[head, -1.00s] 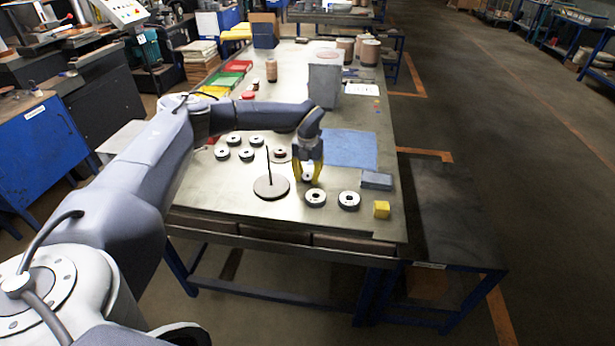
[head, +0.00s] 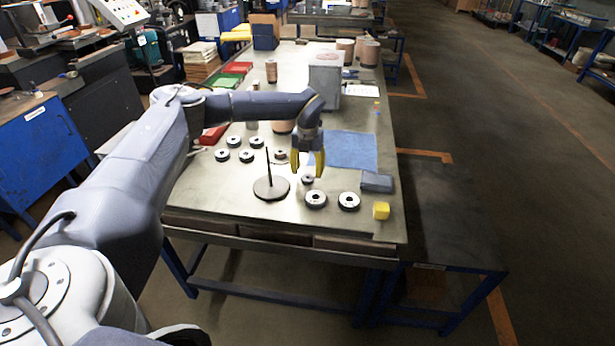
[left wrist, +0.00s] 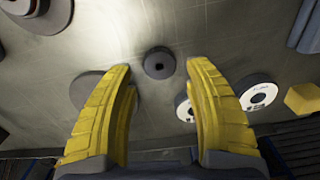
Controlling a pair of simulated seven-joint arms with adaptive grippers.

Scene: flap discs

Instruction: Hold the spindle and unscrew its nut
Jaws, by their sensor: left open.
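The spindle (head: 268,165) is a thin dark rod standing upright on a round grey base (head: 271,192) near the table's front. A small dark round piece with a central hole, apparently the nut (head: 307,179), lies on the table to the right of the base, apart from the spindle. It also shows in the left wrist view (left wrist: 159,62), beyond and between the fingertips. My left gripper (head: 307,175), with yellow fingers, is open and empty just above the nut. In the left wrist view, its left finger partly covers a grey disc (left wrist: 86,88). My right gripper is not in view.
Two ring-shaped discs (head: 316,199) (head: 349,201) and a yellow block (head: 381,211) lie to the right. Several more rings (head: 247,156) lie behind the spindle. A blue mat (head: 352,150) and a grey-blue block (head: 376,181) are at the right edge.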

